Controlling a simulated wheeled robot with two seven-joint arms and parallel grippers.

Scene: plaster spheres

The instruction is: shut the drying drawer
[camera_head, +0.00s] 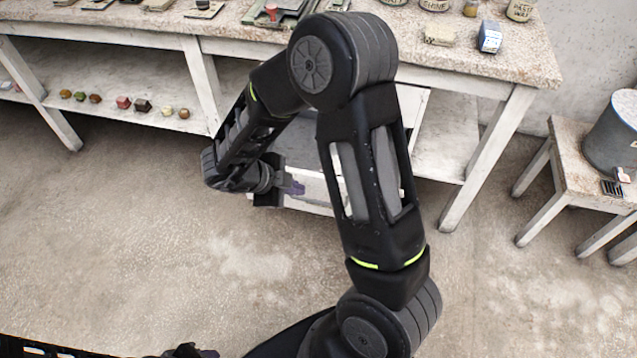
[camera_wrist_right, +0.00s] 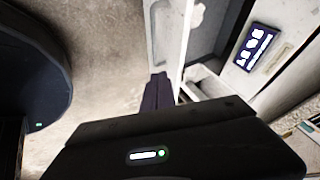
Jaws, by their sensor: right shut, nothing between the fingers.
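The drying drawer (camera_head: 312,207) is a pale, whitish drawer under the long workbench. In the head view it stands out from the bench, with much of it hidden behind my right arm. In the right wrist view its pale front panel (camera_wrist_right: 171,35) runs up from my fingers, with a grey interior beside it. My right gripper (camera_head: 297,188) is shut and empty at the drawer's front; its dark fingers show in the wrist view (camera_wrist_right: 158,90) close against the panel. I cannot tell if they touch. My left gripper (camera_head: 190,351) is barely in view at the bottom edge.
The workbench (camera_head: 540,65) carries jars and tools. Several small coloured lumps (camera_head: 123,102) lie on its lower shelf. A stool (camera_head: 570,165) with a grey bucket (camera_head: 612,135) stands at right. A dark label (camera_wrist_right: 254,47) is beside the drawer. The floor in front is clear.

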